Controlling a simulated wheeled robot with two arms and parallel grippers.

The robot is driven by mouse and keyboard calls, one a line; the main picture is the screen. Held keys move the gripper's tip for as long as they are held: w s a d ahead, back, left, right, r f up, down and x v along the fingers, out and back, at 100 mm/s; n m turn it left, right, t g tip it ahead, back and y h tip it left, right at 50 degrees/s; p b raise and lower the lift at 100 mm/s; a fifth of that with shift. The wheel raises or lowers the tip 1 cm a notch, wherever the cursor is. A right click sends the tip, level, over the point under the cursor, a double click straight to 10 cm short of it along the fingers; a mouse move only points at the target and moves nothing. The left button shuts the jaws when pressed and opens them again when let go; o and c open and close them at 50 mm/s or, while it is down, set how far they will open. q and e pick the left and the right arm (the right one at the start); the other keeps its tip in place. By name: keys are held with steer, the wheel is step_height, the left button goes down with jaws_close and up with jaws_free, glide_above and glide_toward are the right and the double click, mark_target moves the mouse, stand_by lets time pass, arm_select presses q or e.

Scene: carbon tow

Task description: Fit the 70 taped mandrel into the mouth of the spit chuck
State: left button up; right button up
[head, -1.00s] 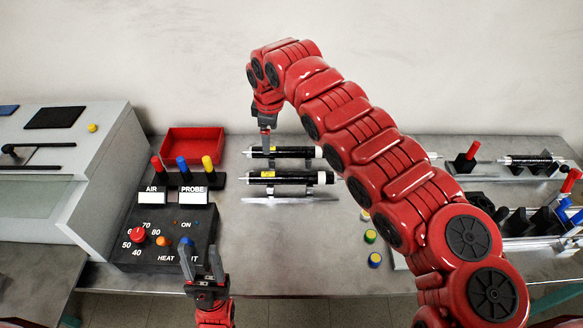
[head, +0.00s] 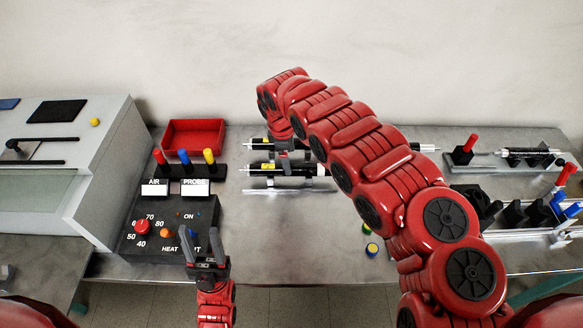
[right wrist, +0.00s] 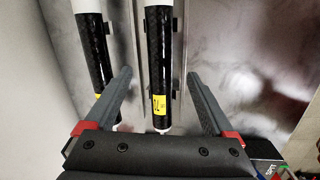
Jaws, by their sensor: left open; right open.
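The front mandrel (head: 304,169) shows better than the back mandrel (head: 258,145), which my right arm partly covers. My right gripper (right wrist: 158,76) is open above the rack, with one labelled mandrel (right wrist: 158,60) between its fingers in the right wrist view, not gripped. The other mandrel (right wrist: 92,45) is left of it, partly behind the left finger. My left gripper (head: 204,242) is open and empty by the control box. I cannot tell which part is the spit chuck.
A control box (head: 150,240) with a dial, a row of coloured handles (head: 184,172) and a red tray (head: 193,137) stand left of the rack. At right are a fixture rail (head: 530,234) with black holders and a rod on a stand (head: 525,151).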

steer(key=shift+f+p, duration=0.35)
steer(key=shift+f, duration=0.35)
steer(key=f, duration=0.3)
steer(key=shift+w+p, duration=0.25)
steer(key=shift+p, duration=0.15)
steer(key=shift+w+d+f, duration=0.1)
steer(key=shift+d+f, duration=0.15)
steer(key=shift+f, duration=0.35)
jaws_close()
